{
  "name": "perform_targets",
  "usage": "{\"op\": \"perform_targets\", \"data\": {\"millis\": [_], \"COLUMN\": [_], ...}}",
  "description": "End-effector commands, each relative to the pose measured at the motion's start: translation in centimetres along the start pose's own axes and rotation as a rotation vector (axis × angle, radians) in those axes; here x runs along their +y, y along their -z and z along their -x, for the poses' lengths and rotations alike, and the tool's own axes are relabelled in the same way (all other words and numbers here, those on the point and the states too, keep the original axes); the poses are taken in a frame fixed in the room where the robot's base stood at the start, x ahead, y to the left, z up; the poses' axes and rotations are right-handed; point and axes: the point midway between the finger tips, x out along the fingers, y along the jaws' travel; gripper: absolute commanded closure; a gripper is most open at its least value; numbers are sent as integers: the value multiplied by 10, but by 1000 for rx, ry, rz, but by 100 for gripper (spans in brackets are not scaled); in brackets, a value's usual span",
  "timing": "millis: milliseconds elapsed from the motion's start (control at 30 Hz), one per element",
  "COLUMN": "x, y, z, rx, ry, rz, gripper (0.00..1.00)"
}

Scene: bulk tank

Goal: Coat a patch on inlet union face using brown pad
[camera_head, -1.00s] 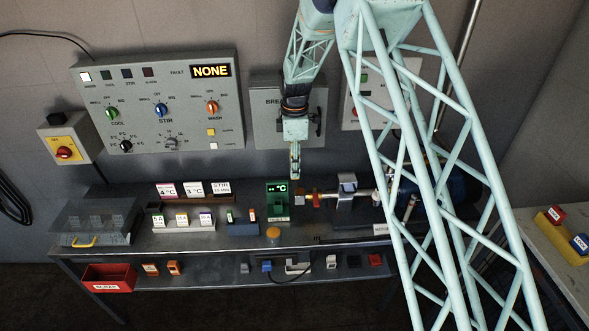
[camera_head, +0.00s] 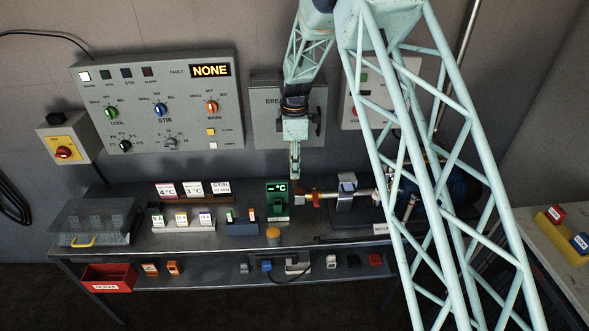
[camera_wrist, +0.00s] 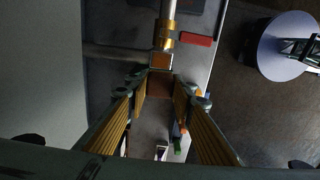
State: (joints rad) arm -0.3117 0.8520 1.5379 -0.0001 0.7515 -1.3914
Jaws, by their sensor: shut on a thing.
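My gripper (camera_head: 295,175) points down just above the left end of the pipe on the bench. In the wrist view, the gripper (camera_wrist: 160,88) is shut on a small brown pad (camera_wrist: 160,86) between its fingertips. The inlet union face (camera_wrist: 161,61) shows just beyond the pad as an orange-tan square with a pale edge, at the end of the brass fitting. It also shows in the head view (camera_head: 299,199), below the fingertips. Pad and face look close; I cannot tell whether they touch. The pad is not distinguishable in the head view.
A red valve handle (camera_head: 316,200) sits beside the fitting. A green display unit (camera_head: 278,200) stands close on the left. An amber-lidded jar (camera_head: 273,234) is at the bench's front. A grey breaker box (camera_head: 285,110) is on the wall behind my arm.

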Motion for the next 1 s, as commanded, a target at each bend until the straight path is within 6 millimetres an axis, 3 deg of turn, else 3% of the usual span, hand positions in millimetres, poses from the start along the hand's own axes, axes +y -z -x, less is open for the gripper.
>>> {"op": "perform_targets", "data": {"millis": [267,933,1000], "x": [-1,-2,-1], "y": [1,6,0], "z": [-17,-81,-78], "rx": [0,0,0], "ry": [1,1,-1], "rz": [2,7,8], "gripper": [88,88,89]}}
